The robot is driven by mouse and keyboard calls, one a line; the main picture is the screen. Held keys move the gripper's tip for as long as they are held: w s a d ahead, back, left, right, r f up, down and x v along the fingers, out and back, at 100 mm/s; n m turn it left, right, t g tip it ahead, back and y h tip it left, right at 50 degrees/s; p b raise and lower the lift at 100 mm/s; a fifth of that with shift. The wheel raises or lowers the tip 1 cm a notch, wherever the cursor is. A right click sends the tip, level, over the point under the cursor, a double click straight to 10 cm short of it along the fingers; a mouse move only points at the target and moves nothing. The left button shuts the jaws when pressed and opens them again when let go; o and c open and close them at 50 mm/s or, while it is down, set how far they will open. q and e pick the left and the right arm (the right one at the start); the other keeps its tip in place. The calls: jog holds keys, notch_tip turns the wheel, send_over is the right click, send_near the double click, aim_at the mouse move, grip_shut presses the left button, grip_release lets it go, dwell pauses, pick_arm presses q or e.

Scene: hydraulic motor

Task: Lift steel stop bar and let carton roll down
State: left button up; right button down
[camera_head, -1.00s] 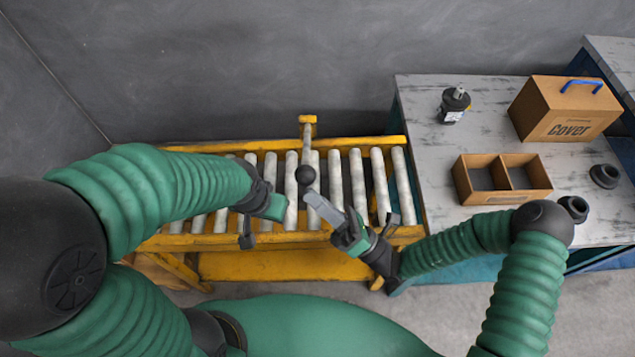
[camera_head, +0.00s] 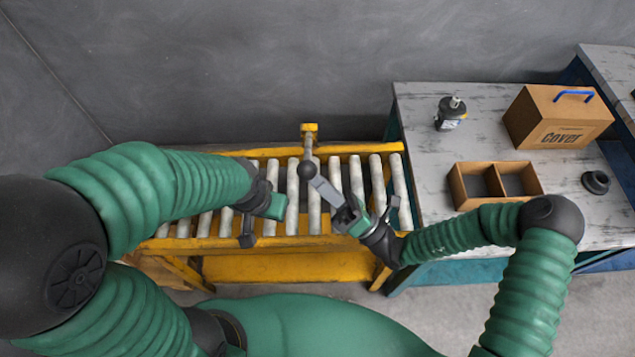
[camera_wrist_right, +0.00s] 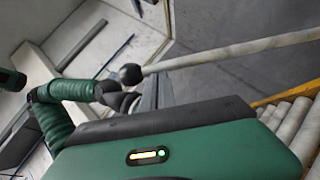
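The steel stop bar (camera_head: 309,152) runs from a yellow post at the conveyor's far side to a black ball knob (camera_head: 306,171) at its near end. The bar also shows in the right wrist view (camera_wrist_right: 230,50), with its knob (camera_wrist_right: 130,74). My right gripper (camera_head: 350,212) is just below and right of the knob. A flat grey piece reaches from it towards the knob; I cannot tell whether it grips anything. My left gripper (camera_head: 262,218) is over the rollers left of the knob, its finger opening unclear. No carton shows on the visible rollers; my left arm hides some.
The yellow roller conveyor (camera_head: 300,268) lies before me. The table (camera_head: 420,150) at right holds a closed "Cover" box (camera_head: 555,118), a divided open box (camera_head: 497,184), a black bottle-like part (camera_head: 450,114) and a black ring (camera_head: 596,182). A dark wall stands behind.

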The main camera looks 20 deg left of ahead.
jog(key=w+a+r+m+t+h+p, duration=0.1)
jog(key=w+a+r+m+h+p, duration=0.1)
jog(key=w+r+p, duration=0.5)
jog(key=w+a+r+m+t+h+p, duration=0.1)
jog(key=w+r+m+h+p, duration=0.3)
jog(key=w+p, duration=0.6)
notch_tip(320, 180, up, 3)
jog(key=a+m+p, duration=0.1)
jog(key=m+p, duration=0.1)
jog(key=shift+w+a+m+p, duration=0.3)
jog(key=shift+a+p, duration=0.05)
jog(key=shift+p, duration=0.05)
jog(key=shift+r, duration=0.1)
